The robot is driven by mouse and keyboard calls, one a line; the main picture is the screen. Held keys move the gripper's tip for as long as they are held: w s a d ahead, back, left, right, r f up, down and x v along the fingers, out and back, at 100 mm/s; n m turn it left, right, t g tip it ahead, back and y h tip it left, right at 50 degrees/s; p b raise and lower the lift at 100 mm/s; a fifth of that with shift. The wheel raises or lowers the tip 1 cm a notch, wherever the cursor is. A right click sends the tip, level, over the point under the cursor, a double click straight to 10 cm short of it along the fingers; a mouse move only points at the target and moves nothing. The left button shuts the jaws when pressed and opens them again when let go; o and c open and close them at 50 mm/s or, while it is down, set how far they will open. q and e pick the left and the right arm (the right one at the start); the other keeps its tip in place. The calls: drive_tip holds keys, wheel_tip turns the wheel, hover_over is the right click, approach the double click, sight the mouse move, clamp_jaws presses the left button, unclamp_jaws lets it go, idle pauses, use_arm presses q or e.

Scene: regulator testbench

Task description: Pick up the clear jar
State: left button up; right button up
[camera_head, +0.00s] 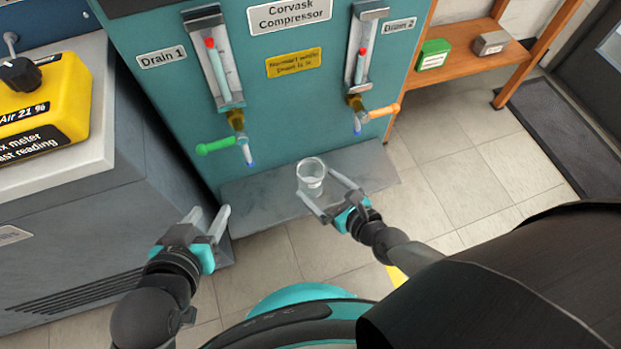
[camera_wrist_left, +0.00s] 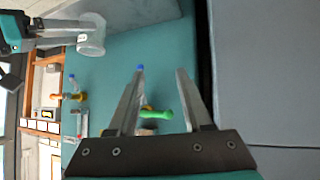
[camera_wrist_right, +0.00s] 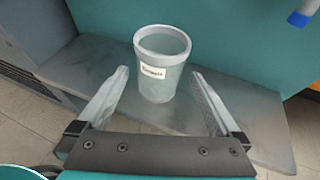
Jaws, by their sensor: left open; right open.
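The clear jar (camera_head: 311,178) stands upright on the grey ledge at the foot of the teal compressor. In the right wrist view the jar (camera_wrist_right: 160,66) carries a small white label and sits just ahead of and between the fingers. My right gripper (camera_head: 331,193) is open, its fingers on either side of the jar's near side; I cannot tell if they touch it. The jar also shows in the left wrist view (camera_wrist_left: 92,36) beside my right gripper. My left gripper (camera_head: 210,216) is open and empty, left of the ledge, with its fingers also in the left wrist view (camera_wrist_left: 160,88).
The ledge (camera_head: 258,196) is otherwise bare. Above it hang a green-handled drain valve (camera_head: 220,146) and an orange-handled one (camera_head: 376,114). A grey cabinet (camera_head: 150,180) with a yellow meter (camera_head: 45,110) stands left. A wooden shelf (camera_head: 455,60) stands right. Tiled floor (camera_head: 465,190) is open at right.

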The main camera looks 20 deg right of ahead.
sight(318, 186)
drive_tip(key=x, duration=0.2)
drive_tip(key=shift+w+a+f+b, duration=0.15)
drive_tip(key=shift+w+b, duration=0.1)
drive_tip(key=shift+b, duration=0.15)
use_arm(q)
drive_tip(key=shift+w+d+r+t+h+b, duration=0.15)
drive_tip(key=shift+w+d+r+t+h, duration=0.2)
drive_tip(key=shift+d+t, duration=0.4)
drive_tip(key=shift+w+d+r+t+h+b, duration=0.15)
drive_tip(key=shift+d+t+h, duration=0.3)
drive_tip(key=shift+d+t, duration=0.25)
use_arm(e)
drive_tip(key=shift+x, duration=0.8)
use_arm(q)
drive_tip(key=shift+s, duration=0.1)
use_arm(e)
drive_tip(key=c, duration=1.4)
